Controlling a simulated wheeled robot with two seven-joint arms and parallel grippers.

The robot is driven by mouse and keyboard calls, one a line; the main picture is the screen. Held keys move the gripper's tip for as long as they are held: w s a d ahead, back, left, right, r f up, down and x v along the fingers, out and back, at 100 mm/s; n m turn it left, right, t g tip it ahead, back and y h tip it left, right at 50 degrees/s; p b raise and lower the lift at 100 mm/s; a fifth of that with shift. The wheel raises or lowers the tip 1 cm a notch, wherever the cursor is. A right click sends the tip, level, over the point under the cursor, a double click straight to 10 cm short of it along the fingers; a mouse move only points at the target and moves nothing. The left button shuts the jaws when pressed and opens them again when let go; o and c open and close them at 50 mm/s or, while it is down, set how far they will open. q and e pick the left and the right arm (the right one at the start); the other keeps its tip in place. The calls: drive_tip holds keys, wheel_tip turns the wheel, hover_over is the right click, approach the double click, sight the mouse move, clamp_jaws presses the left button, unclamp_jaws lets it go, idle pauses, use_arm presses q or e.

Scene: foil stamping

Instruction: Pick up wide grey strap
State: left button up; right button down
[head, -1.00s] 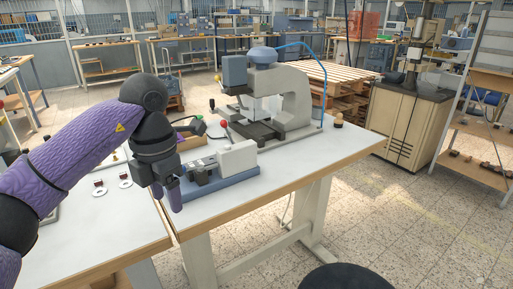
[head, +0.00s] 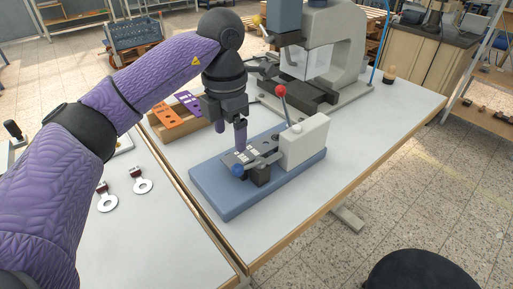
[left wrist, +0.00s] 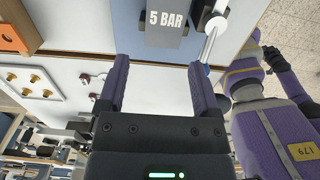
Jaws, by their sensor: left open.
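A flat grey piece lettered "5 BAR" (left wrist: 166,20), which looks like the wide grey strap, shows at the top of the left wrist view. In the head view it appears as the lettered grey piece (head: 243,157) on the dark rest of a blue-based clamp fixture (head: 225,200). My left gripper (head: 230,141) is open and empty, pointing down over that end of the fixture. In the left wrist view the open jaws (left wrist: 160,64) lie just below the strap's lettering. One finger partly hides the strap in the head view.
A stamping press (head: 335,40) stands behind. Two ringed tags (head: 141,185) lie left. Bare table lies right.

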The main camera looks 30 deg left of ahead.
sight(232, 161)
use_arm(q)
drive_tip(key=f+b, duration=0.1)
drive_tip(key=f, duration=0.1)
drive_tip(key=f+b, duration=0.2)
drive_tip(key=shift+s+d+f, duration=0.2)
drive_tip(key=shift+f, duration=0.55)
drive_tip(key=shift+r, duration=0.2)
drive_tip(key=shift+c, duration=0.3)
drive_tip(key=c, duration=1)
